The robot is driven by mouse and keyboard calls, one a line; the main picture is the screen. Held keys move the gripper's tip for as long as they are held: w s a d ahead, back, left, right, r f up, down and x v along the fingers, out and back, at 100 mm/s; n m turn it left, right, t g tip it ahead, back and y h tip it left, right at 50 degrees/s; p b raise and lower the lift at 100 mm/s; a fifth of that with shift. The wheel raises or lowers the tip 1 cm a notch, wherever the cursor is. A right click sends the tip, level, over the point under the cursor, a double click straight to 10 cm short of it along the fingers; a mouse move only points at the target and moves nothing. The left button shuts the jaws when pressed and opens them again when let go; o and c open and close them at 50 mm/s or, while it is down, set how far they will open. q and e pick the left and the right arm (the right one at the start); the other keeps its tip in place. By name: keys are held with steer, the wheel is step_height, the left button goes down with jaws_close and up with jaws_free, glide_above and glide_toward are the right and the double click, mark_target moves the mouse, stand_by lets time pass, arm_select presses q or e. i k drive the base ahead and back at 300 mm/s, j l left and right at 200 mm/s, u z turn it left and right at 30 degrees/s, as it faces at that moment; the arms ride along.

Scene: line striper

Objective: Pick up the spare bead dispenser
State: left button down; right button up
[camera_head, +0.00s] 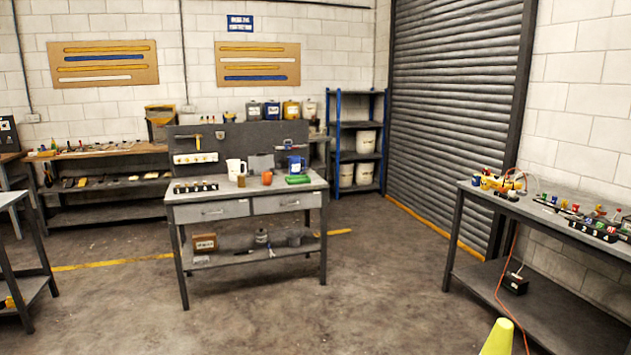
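Neither of my grippers is in view. I cannot tell which small item is the spare bead dispenser at this distance. The grey workbench (250,192) in the middle holds a white jug (235,167), a blue jug (296,165), an orange container (267,178), a green item (299,179) and a dark rack (195,188) of small pieces. The right table (540,206) carries small coloured parts, a yellow item (491,183) with a clear hose, and a dark block numbered 1 to 4 (592,231).
A yellow-green cone (498,338) stands in the right foreground. An orange cord (507,285) hangs from the right table. Blue-posted shelves (358,125) hold white buckets. Another bench (100,153) is at back left. The floor (385,285) between workbench and right table is clear.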

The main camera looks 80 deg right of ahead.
mark_target(241, 177)
steer(key=z, duration=2.15)
steer(key=i+l+z, duration=0.15)
steer(key=i+z, duration=0.35)
steer(key=i, duration=3.3)
steer(key=l+z, duration=0.05)
steer(key=l, duration=0.05)
